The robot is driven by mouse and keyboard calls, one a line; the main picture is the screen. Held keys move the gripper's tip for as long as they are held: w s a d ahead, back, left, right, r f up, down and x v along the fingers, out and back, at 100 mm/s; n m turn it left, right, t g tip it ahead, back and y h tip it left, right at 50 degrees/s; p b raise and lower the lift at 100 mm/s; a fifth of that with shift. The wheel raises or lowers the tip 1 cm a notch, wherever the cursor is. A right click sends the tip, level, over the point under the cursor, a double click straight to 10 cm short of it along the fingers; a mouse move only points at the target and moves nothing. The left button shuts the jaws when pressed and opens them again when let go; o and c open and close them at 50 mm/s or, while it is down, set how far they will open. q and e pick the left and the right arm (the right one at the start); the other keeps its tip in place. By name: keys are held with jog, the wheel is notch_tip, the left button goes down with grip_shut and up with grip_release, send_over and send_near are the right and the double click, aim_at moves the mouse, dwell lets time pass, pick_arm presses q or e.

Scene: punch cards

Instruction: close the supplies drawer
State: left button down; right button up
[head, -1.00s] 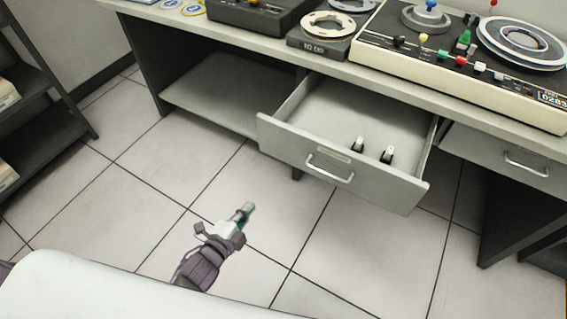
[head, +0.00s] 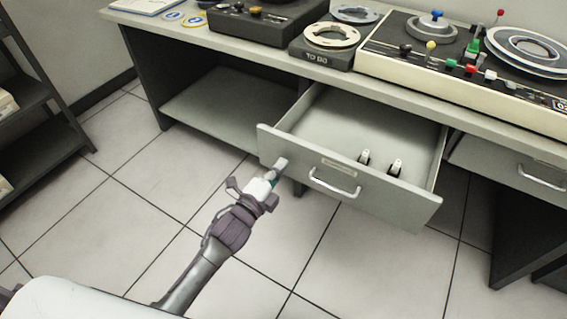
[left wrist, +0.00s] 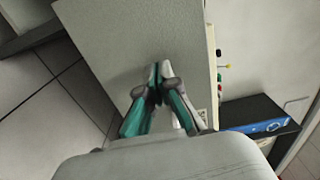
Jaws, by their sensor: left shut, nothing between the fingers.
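The supplies drawer (head: 395,205) is a grey drawer under the desk. It stands pulled out, with a metal handle (head: 335,187) and a small label on its front. Two small black-and-white items (head: 395,168) stand inside it. My left gripper (head: 281,164) is shut and empty, at the left part of the drawer front, left of the handle. In the left wrist view its closed fingertips (left wrist: 161,70) point at a flat grey panel (left wrist: 135,30) that looks like the drawer front. Whether they touch it I cannot tell. My right gripper is not in view.
The desk top (head: 225,38) carries a console (head: 440,65) with reels and coloured knobs. An open shelf bay (head: 225,105) lies left of the drawer, another closed drawer (head: 515,165) to the right. A dark rack (head: 40,100) stands at far left. The floor in front is clear.

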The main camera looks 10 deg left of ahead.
pick_arm(q)
jog(key=shift+x, duration=0.8)
jog(key=shift+w, duration=0.1)
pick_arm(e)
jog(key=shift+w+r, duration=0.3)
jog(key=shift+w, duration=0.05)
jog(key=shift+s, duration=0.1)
pick_arm(q)
jog(key=shift+w+d, duration=0.1)
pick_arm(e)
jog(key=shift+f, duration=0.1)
